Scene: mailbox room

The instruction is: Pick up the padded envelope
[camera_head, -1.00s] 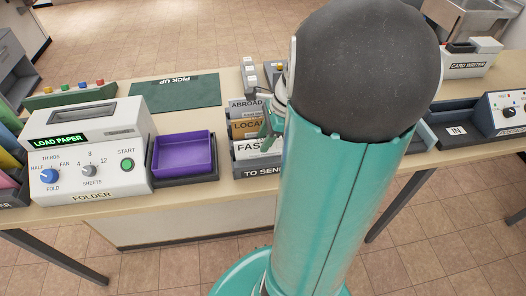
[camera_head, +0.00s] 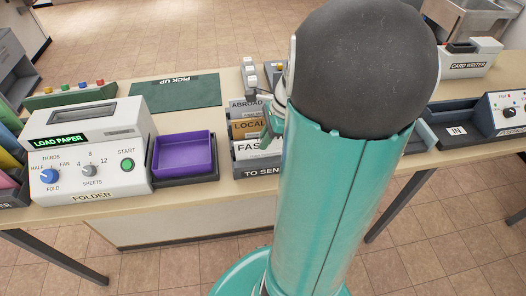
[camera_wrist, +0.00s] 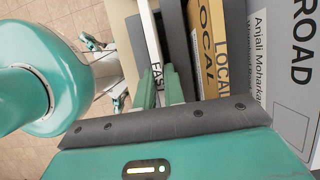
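My gripper (camera_head: 267,137) reaches down into the "TO SEND" rack (camera_head: 262,172), at the right of its "FAST" card (camera_head: 252,146). In the wrist view my two green fingers (camera_wrist: 161,90) stand close together, with the edge of the white "FAST" card (camera_wrist: 152,40) between or just beside them. Whether they press on it cannot be told. Behind are a tan "LOCAL" card (camera_wrist: 207,45) and a grey sheet (camera_wrist: 287,75) with "ROAD" and a printed name. I cannot single out a padded envelope for sure; my arm hides the rack's right side.
Left of the rack are a purple tray (camera_head: 184,153) and a white folder machine (camera_head: 88,165). A green "PICK UP" mat (camera_head: 175,90) lies behind. An "IN" tray (camera_head: 457,131) stands at the right. My arm covers the middle of the table.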

